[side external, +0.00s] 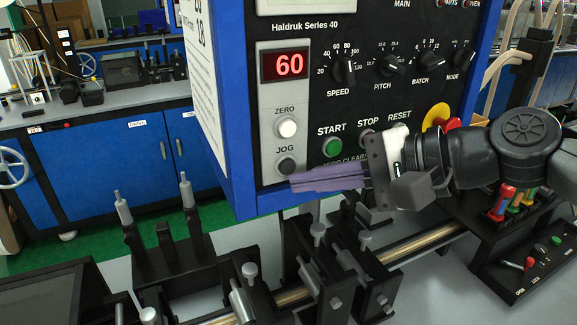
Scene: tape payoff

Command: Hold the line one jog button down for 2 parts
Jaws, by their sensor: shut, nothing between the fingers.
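The control panel (400,80) carries a dark round button (287,166) under the label JOG, at its lower left. My gripper (292,183) is shut with nothing between its purple fingers. The fingers point left, and their tips are at the lower right edge of the JOG button in the picture. I cannot tell whether they touch it or whether the button is pressed. A red display (284,66) above reads 60. No separate count of parts can be made out.
A white ZERO button (287,127) sits above JOG. A green START button (332,147) and a yellow-and-red stop knob (438,118) are to the right. Below are black clamps (320,270) along a brass-coloured rod (418,245). A small control box (528,265) stands at lower right.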

